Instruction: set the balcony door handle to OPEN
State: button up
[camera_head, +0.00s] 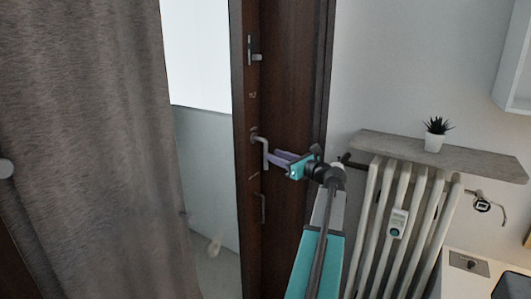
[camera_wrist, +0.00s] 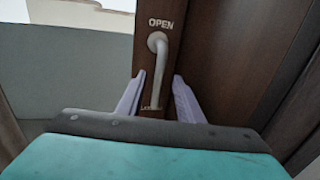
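The balcony door handle (camera_head: 265,153) is a grey lever on the dark brown door frame, pointing down. In the wrist view the handle (camera_wrist: 158,62) hangs from its pivot, below the white word OPEN (camera_wrist: 160,23). Its lower end is at a small label (camera_wrist: 150,108) that is hard to read, perhaps LOCK. My gripper (camera_head: 276,158) is just right of the handle in the head view. In the wrist view the two pale purple fingers of my gripper (camera_wrist: 159,76) stand apart, one on each side of the lever, with gaps visible. Contact with the lever is not visible.
Other fittings sit above (camera_head: 255,57) and below (camera_head: 263,208) the handle. A grey curtain (camera_head: 90,140) hangs at left. A radiator (camera_head: 408,215) and a shelf (camera_head: 470,163) with a potted plant (camera_head: 435,138) stand right of my arm.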

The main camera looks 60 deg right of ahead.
jog(key=shift+x, duration=2.75)
grip_shut()
